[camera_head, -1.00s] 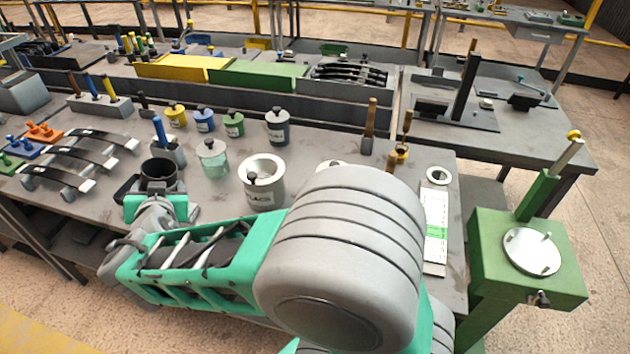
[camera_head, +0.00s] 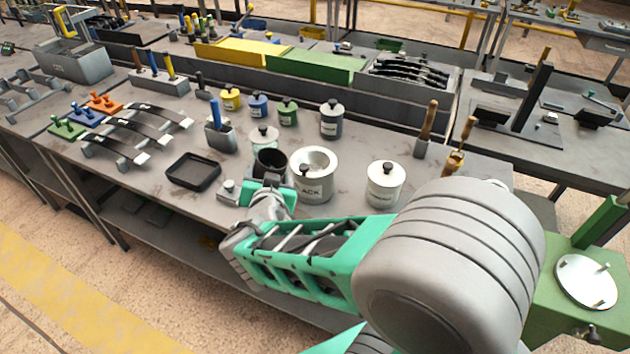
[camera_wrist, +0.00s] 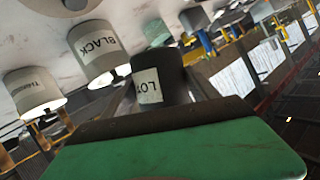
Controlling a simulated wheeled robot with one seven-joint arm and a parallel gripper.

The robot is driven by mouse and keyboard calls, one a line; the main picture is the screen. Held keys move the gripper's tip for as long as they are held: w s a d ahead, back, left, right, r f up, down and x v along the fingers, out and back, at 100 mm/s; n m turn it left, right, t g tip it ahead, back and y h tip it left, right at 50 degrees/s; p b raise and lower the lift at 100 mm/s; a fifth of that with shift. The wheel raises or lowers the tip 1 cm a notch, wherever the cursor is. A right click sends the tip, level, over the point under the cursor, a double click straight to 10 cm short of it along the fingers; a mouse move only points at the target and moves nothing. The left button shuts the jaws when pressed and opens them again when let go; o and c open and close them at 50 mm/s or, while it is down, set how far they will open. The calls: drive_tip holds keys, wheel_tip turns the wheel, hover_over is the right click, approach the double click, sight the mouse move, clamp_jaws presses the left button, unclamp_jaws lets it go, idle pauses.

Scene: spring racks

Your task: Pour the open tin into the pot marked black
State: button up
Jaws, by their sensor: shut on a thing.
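My gripper (camera_head: 268,192) is shut on the open tin (camera_head: 271,163), a dark cylinder with its open mouth up. In the wrist view the tin (camera_wrist: 160,80) carries a white label that I read in part as "LO", beyond my green gripper part (camera_wrist: 180,152). The tin looks roughly upright. The pot marked black (camera_head: 313,188) is pale grey, with a hollow-looking top and a black knob at its near-left rim. It stands just right of the tin in the head view. The wrist view shows the pot's BLACK label (camera_wrist: 98,45). I cannot tell whether tin and pot touch.
A white lidded pot (camera_head: 384,188) stands right of the black pot. A pale green jar (camera_head: 263,137) is partly hidden behind the tin. Small yellow, blue, green and grey pots stand farther back. An empty black tray (camera_head: 193,171) lies left on the bench.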

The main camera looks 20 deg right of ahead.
drive_tip(key=shift+m+t, duration=0.3)
drive_tip(key=shift+w+d+f+b, duration=0.1)
drive_tip(key=shift+w+d+b, duration=0.6)
drive_tip(key=shift+w+d, duration=0.9)
drive_tip(key=shift+w+d+f+b, duration=0.1)
drive_tip(key=shift+w+d+b, duration=0.6)
drive_tip(key=shift+w+d, duration=0.85)
drive_tip(key=shift+w+d+f+b, duration=0.1)
drive_tip(key=shift+w+d+b, duration=0.6)
drive_tip(key=shift+w+d, duration=0.9)
drive_tip(key=shift+s+d+r, duration=0.1)
drive_tip(key=shift+s+d, duration=0.2)
drive_tip(key=shift+w+b, duration=0.15)
drive_tip(key=shift+b, duration=0.8)
drive_tip(key=shift+w+r+m+t, duration=0.1)
drive_tip(key=shift+r+m+t, duration=0.1)
drive_tip(key=shift+m+t, duration=0.15)
drive_tip(key=shift+f+b, duration=0.1)
drive_tip(key=shift+b, duration=0.65)
drive_tip(key=shift+w+m+t+y+b, duration=0.15)
drive_tip(key=shift+m+t+y+b, duration=0.15)
drive_tip(key=shift+b, duration=0.45)
drive_tip(key=shift+r, duration=0.3)
drive_tip(key=shift+w+f+b, duration=0.1)
drive_tip(key=shift+b, duration=0.65)
drive_tip(key=shift+r+m+t+b, duration=0.3)
drive_tip(key=shift+m+t+b, duration=0.05)
drive_tip(key=shift+b, duration=0.2)
